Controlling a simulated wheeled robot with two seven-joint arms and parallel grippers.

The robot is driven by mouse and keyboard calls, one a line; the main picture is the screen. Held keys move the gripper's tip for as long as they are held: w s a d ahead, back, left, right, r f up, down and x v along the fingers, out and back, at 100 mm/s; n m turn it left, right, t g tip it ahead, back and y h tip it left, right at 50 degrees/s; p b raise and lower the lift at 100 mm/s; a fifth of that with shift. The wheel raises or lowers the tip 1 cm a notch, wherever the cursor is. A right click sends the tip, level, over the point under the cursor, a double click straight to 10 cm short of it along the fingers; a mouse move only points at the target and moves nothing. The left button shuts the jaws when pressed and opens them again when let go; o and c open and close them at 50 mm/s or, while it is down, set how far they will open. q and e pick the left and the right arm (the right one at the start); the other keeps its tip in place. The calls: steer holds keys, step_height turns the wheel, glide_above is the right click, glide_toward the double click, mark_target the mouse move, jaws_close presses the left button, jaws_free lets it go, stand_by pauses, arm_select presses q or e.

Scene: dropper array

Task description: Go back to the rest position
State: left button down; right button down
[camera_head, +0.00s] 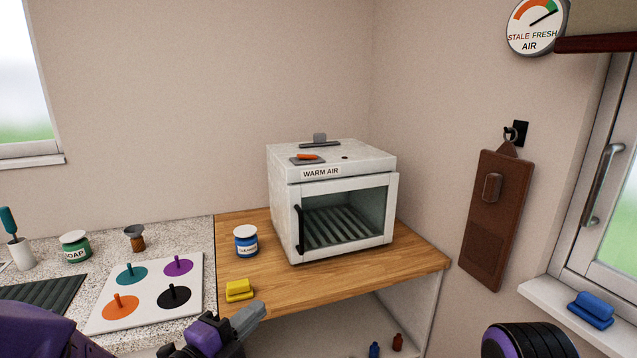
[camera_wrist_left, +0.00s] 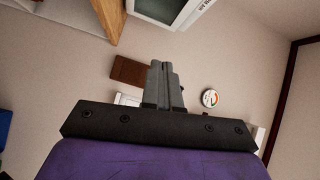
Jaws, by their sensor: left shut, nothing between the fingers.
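My left gripper (camera_head: 250,316) is low in the head view, in front of the wooden counter and near the yellow block. Its grey fingers are together with nothing between them. They also show closed in the left wrist view (camera_wrist_left: 164,68), pointing towards the wall. A white board (camera_head: 185,306) on the speckled counter bears a teal disc (camera_head: 131,274), a purple disc (camera_head: 178,266), an orange disc (camera_head: 121,306) and a black disc (camera_head: 174,297), each with an upright peg. My right gripper is not in view.
A white warm-air oven (camera_head: 341,170) stands on the wooden counter (camera_head: 420,259), its glass front closed. A blue-labelled jar (camera_head: 246,242) and yellow block (camera_head: 239,290) are left of it. A soap jar (camera_head: 75,247) stands further left. A brown board (camera_head: 493,220) hangs on the wall.

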arm_select(q)
steer(key=s+a+f+n+g+y, duration=0.2)
steer(key=a+f+n+y, duration=0.4)
steer(key=f+n, duration=0.65)
steer(key=s+a+f+n+g+y, duration=0.2)
steer(key=s+a+f+n+y, duration=0.15)
steer(key=a+f+n, duration=0.65)
steer(key=s+a+f+n+g+y, duration=0.1)
steer(key=s+f+n+g, duration=0.2)
steer(key=s+f, duration=0.5)
steer(key=s+a+f+n+g+y, duration=0.2)
steer(key=s+f+g, duration=0.3)
steer(key=s+f, duration=0.4)
steer(key=s+n, duration=0.1)
steer(key=s, duration=0.4)
steer(key=shift+s, duration=0.1)
